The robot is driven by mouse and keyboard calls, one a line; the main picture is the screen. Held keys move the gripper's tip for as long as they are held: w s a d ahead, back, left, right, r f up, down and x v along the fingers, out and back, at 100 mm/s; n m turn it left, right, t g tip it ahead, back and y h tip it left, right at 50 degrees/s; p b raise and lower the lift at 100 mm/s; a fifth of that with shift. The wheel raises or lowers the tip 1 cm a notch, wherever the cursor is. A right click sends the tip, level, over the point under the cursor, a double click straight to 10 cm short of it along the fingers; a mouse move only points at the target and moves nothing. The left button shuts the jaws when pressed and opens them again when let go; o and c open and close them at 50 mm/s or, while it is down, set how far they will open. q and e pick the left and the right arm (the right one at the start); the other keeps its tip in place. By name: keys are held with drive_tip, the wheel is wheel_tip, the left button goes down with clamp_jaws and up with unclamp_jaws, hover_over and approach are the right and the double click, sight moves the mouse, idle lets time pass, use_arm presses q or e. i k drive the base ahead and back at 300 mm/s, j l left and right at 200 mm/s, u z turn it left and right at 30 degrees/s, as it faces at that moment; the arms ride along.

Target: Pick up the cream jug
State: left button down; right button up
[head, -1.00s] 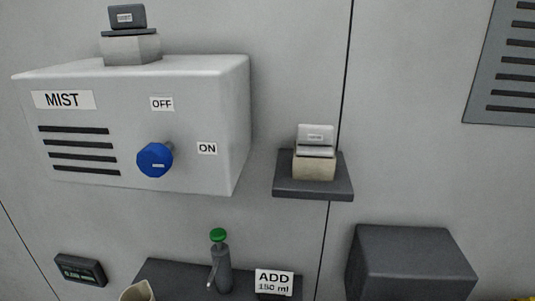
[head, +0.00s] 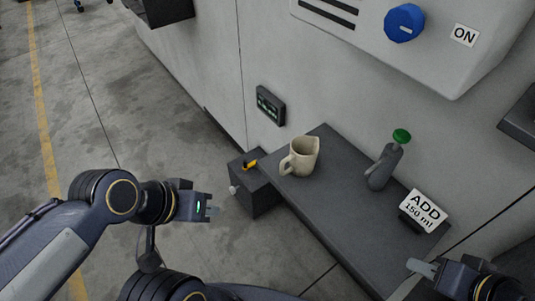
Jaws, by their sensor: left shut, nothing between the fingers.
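The cream jug (head: 305,157) stands upright on the dark grey shelf (head: 337,214) in the head view, near the shelf's far left end. Its handle faces left toward the camera. My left gripper (head: 212,209) is shut and empty, well to the left of the jug and apart from it. My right gripper (head: 420,267) is at the lower right, over the shelf's near right part and apart from the jug. Its fingers look like one pale tip, and I cannot tell whether it is open.
A grey tap with a green knob (head: 401,136) and a sign reading ADD 150 ml (head: 424,211) stand right of the jug. A dark box with a yellow lever (head: 250,164) sits left of the shelf. The mist unit (head: 441,60) and a small display (head: 270,105) are on the wall.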

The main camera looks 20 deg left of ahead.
sight(303, 149)
drive_tip(key=u, duration=0.25)
drive_tip(key=k+j, duration=0.15)
drive_tip(key=i+j+z, duration=0.1)
drive_tip(key=j, duration=0.2)
drive_tip(key=i+j, duration=0.2)
drive_tip(key=i+j+z, duration=0.15)
drive_tip(key=j, duration=0.3)
drive_tip(key=i+j, duration=0.1)
drive_tip(key=j, duration=0.2)
drive_tip(key=i+j+z, duration=0.15)
drive_tip(key=j, duration=0.2)
